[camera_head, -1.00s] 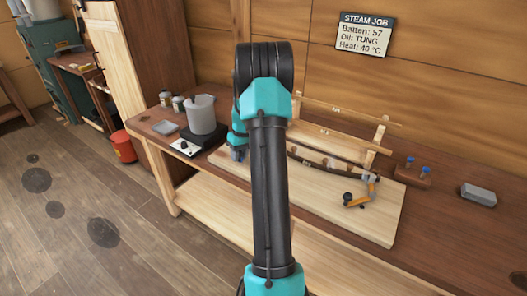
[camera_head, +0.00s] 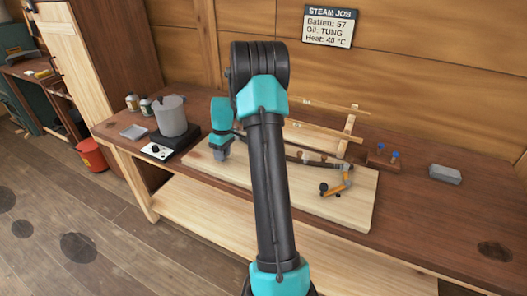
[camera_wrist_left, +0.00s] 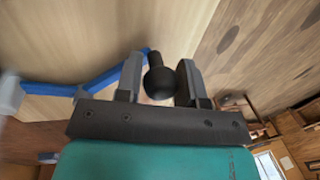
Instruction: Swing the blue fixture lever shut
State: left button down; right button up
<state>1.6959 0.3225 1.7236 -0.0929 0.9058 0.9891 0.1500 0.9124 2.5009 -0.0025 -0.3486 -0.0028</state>
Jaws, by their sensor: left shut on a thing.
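The blue lever (camera_wrist_left: 98,83) shows in the left wrist view as a bar running from a grey-blue block at the left to a black ball knob (camera_wrist_left: 159,84). My left gripper (camera_wrist_left: 160,72) has one finger on each side of this knob and is shut on it. In the head view my left gripper (camera_head: 220,153) points down over the left part of the pale board (camera_head: 290,200). The blue lever cannot be made out there. My right gripper is in neither view.
An orange lever with a dark knob (camera_head: 335,187) stands on the board's right part, by a curved dark batten (camera_head: 300,158). A grey pot (camera_head: 172,116) on a black hotplate stands left of the board. A grey block (camera_head: 445,174) lies at the right.

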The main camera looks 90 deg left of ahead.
pick_arm(q)
jog(key=c, duration=0.8)
grip_release()
jog(key=shift+o, duration=0.2)
jog(key=w+a+r, duration=0.1)
jog(key=a+r, duration=0.2)
jog(key=r, duration=1.4)
jog(key=shift+w, duration=0.4)
